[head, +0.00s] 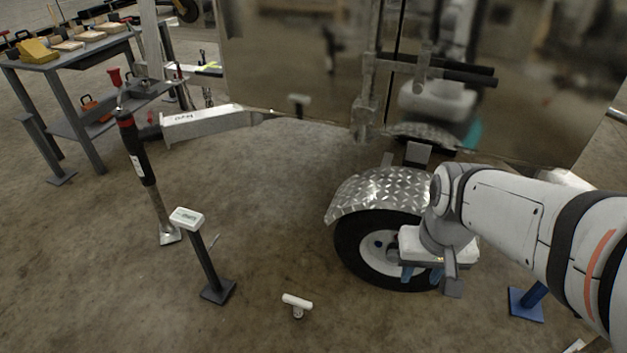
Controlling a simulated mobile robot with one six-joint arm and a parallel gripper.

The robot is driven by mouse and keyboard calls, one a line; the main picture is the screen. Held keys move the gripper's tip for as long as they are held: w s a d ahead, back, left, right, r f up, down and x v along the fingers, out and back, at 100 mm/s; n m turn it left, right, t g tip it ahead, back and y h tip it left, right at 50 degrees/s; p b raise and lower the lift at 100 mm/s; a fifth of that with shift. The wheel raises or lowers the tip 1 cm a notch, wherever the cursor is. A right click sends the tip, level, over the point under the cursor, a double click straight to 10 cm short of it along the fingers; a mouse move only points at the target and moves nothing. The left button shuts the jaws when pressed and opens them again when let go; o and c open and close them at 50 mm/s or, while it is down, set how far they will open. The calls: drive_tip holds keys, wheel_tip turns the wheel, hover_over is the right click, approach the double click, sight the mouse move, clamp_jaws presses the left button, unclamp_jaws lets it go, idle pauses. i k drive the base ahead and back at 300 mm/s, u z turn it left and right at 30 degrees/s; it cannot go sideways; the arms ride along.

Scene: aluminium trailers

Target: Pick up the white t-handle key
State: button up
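The white t-handle key (297,301) is on the concrete floor at the bottom middle of the head view. Its crossbar is on top, with a short stem below it. My gripper (422,274) is to the right of the key and higher in the picture, in front of the trailer wheel. Its blue fingertips point down and stand apart, with nothing seen between them. The gripper is clear of the key.
The trailer wheel (377,262) and its diamond-plate fender (372,190) are behind my gripper. A black stand with a white top (187,218) is left of the key. A blue stand (525,304) is at the right. The floor around the key is clear.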

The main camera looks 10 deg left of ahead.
sight(299, 304)
drive_tip(key=z, duration=0.05)
drive_tip(key=k, duration=0.45)
drive_tip(key=u, duration=0.9)
drive_tip(key=i, duration=0.55)
drive_tip(key=z, duration=0.1)
